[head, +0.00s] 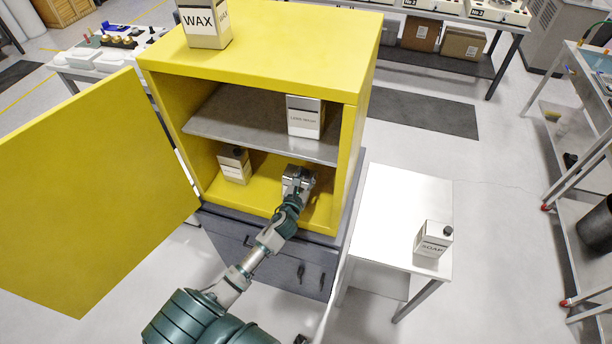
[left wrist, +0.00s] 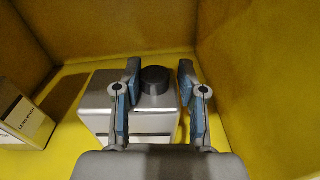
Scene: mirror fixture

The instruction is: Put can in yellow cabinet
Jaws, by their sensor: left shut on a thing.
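The yellow cabinet (head: 352,110) stands open, its door (head: 90,185) swung out to the left. My left gripper (head: 297,183) reaches into its lower compartment, at the right side. In the left wrist view the two fingers (left wrist: 158,72) are closed on the black cap (left wrist: 157,84) of a silver, box-shaped can (left wrist: 102,104). The can is upright, at or just above the yellow cabinet floor (left wrist: 75,155); I cannot tell whether it touches. In the head view the gripper mostly hides this can.
Another can (head: 234,165) stands left in the lower compartment. A labelled can (head: 304,116) stands on the grey shelf (head: 225,122). A WAX can (head: 206,22) sits on the cabinet top. A SOAP can (head: 433,240) stands on the white side table (head: 395,205).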

